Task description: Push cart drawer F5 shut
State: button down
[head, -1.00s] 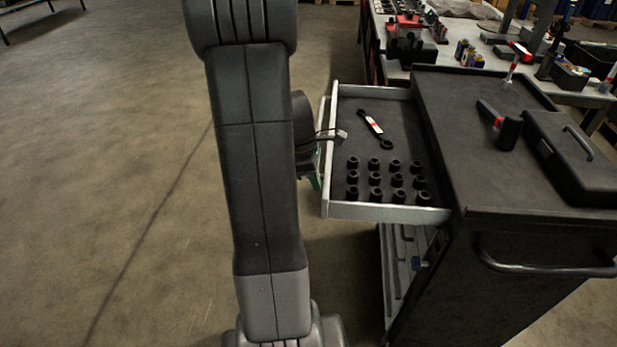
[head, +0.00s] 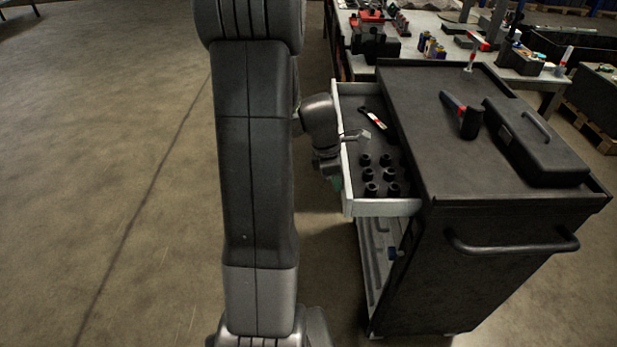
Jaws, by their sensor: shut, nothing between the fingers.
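The open cart drawer (head: 385,208) sticks out of the left side of the dark tool cart (head: 480,265). It has light grey walls and a dark floor, and no F5 label can be read. It holds several black sockets (head: 370,190) and a wrench (head: 373,118) with a red and white tag. My gripper (head: 362,134) is at the drawer's outer front panel, its fingertips appearing over the panel's top edge. It is shut and empty. My arm hides part of the area, and I cannot tell exactly where it touches the panel.
Below the drawer is a lower grey tray (head: 371,262) with a blue item. A workbench (head: 425,64) stands behind. The floor at left is clear.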

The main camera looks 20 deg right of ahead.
aim_at(387, 184)
jog(key=s+d+p, duration=0.1)
jog(key=d, duration=0.4)
jog(key=s+d+p, duration=0.1)
jog(key=s+d, duration=0.1)
jog(key=d, duration=0.4)
jog(key=s+d+p, duration=0.1)
jog(key=d, duration=0.4)
jog(key=shift+s+d+p, duration=0.25)
jog(key=shift+s+p, duration=0.05)
jog(key=shift+s, duration=0.05)
jog(key=shift+r, duration=0.1)
jog(key=shift+w+a, duration=0.25)
jog(key=shift+a, duration=0.25)
jog(key=a, duration=0.3)
jog(key=shift+w+a+r, duration=0.1)
jog(key=shift+w+r, duration=0.15)
jog(key=shift+w, duration=0.15)
jog(key=v, duration=0.9)
jog(key=shift+b, duration=0.45)
